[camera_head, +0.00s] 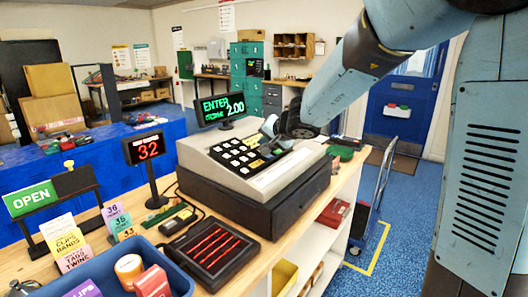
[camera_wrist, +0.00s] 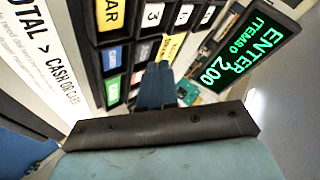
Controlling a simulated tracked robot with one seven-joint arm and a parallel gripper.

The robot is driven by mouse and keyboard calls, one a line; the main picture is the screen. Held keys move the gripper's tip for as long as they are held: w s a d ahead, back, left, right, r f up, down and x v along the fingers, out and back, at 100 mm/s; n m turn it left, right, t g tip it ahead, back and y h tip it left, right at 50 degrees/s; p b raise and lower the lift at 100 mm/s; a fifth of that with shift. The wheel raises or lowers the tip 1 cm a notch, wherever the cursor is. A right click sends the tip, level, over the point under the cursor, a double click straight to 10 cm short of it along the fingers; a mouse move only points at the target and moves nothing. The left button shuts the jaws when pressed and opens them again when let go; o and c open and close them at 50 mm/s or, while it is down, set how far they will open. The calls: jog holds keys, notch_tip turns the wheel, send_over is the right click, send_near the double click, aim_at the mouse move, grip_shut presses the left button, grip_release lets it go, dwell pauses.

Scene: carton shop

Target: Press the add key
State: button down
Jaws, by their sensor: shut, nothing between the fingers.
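The cash register (camera_head: 222,178) stands on the wooden counter, with its keypad (camera_head: 236,153) of white and coloured keys facing up. In the wrist view, a yellow key ending in "AR" (camera_wrist: 109,18), a white "3" key (camera_wrist: 153,15), a blue key (camera_wrist: 113,57) and a green key (camera_wrist: 112,92) show. My gripper (camera_wrist: 158,66) is shut and empty, its fingertips over the keypad beside a partly hidden yellow key (camera_wrist: 173,46). I cannot read which key is add, nor tell whether the tips touch a key. In the head view, my gripper (camera_head: 266,143) is at the keypad's right side.
The register's display (camera_head: 222,108) reads "ENTER" and "2.00"; it also shows in the wrist view (camera_wrist: 250,50). A red "32" display (camera_head: 148,148) stands left of the register.

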jog(key=shift+w+f, duration=0.1)
jog(key=shift+f, duration=0.25)
jog(key=shift+a+f, duration=0.15)
jog(key=shift+f, duration=0.2)
dwell(1.1)
jog(key=shift+r, duration=0.8)
jog(key=shift+s+d+r, duration=0.15)
jog(key=shift+d+r, duration=0.05)
jog(key=shift+r, duration=0.6)
jog(key=shift+s+d+r, duration=0.1)
jog(key=shift+d+r, duration=0.1)
jog(key=shift+r, duration=0.65)
jog(key=shift+s+d+r, duration=0.15)
jog(key=shift+d+r, duration=0.05)
jog(key=shift+r, duration=0.6)
